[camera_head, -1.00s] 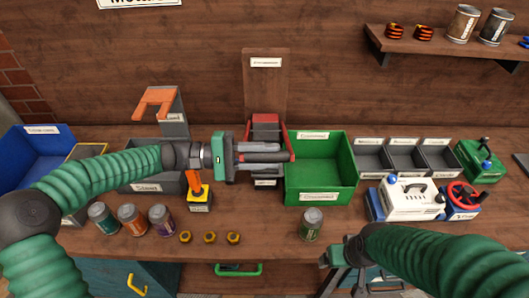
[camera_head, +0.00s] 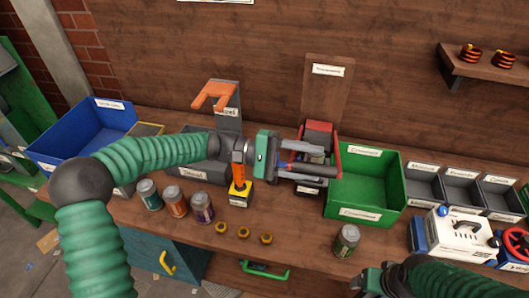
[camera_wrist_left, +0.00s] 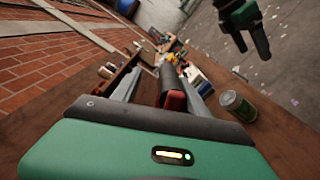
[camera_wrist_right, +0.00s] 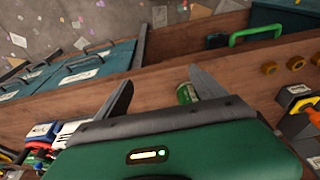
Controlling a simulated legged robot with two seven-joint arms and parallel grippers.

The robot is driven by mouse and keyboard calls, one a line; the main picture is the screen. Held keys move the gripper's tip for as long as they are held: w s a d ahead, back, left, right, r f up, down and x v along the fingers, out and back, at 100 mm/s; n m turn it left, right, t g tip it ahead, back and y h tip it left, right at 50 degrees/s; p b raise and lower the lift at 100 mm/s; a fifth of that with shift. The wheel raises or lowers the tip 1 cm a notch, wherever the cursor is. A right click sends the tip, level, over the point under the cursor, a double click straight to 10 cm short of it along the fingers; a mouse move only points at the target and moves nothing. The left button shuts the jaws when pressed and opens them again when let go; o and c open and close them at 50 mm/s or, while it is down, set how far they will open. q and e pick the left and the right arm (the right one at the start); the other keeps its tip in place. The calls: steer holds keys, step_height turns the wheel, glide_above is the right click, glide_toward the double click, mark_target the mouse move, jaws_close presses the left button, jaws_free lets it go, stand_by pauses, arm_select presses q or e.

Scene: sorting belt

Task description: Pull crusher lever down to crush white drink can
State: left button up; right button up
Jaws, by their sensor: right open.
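The can crusher has a red frame (camera_head: 318,134) and stands against a wooden back board (camera_head: 327,95). My left gripper (camera_head: 315,160) reaches in front of it from the left. In the left wrist view a dark bar with a red end (camera_wrist_left: 172,88), seemingly the lever handle, lies between its two fingers, with gaps on both sides. The fingers look open. No plainly white can shows; the inside of the crusher is hidden by the gripper. A can with a greenish label (camera_head: 347,241) stands near the bench front. My right gripper (camera_wrist_right: 160,84) is open and empty near it.
A green bin (camera_head: 377,172) stands directly right of the crusher. Several cans (camera_head: 175,202) and brass nuts (camera_head: 243,233) are on the bench at front left. A blue bin (camera_head: 88,130) is at far left. A white machine (camera_head: 458,235) stands at right.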

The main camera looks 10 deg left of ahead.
arm_select(q)
steer(key=a, duration=1.5)
steer(key=shift+b, duration=0.3)
steer(key=shift+d, duration=0.15)
